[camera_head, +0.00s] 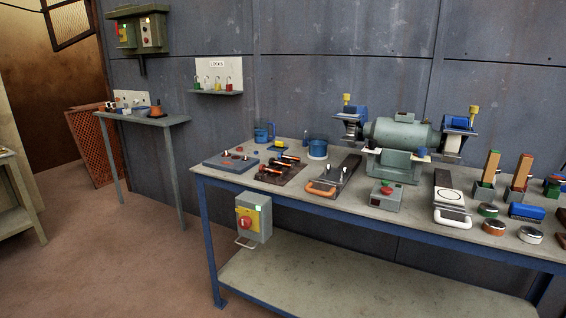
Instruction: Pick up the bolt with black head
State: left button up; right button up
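I cannot make out a bolt with a black head for certain; things on the bench are small at this distance. Neither of my grippers is in view.
The long blue-framed workbench (330,211) carries a green bench grinder (397,134), a red-button box (384,198), a blue mug (263,134) and several tins. A switch box (253,217) hangs at its front. A small side table (150,120) stands left. Floor in front is clear.

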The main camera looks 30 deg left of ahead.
aim_at(271, 162)
jog(key=i+j+u, duration=0.1)
jog(key=i+u, duration=0.25)
jog(key=i, duration=0.55)
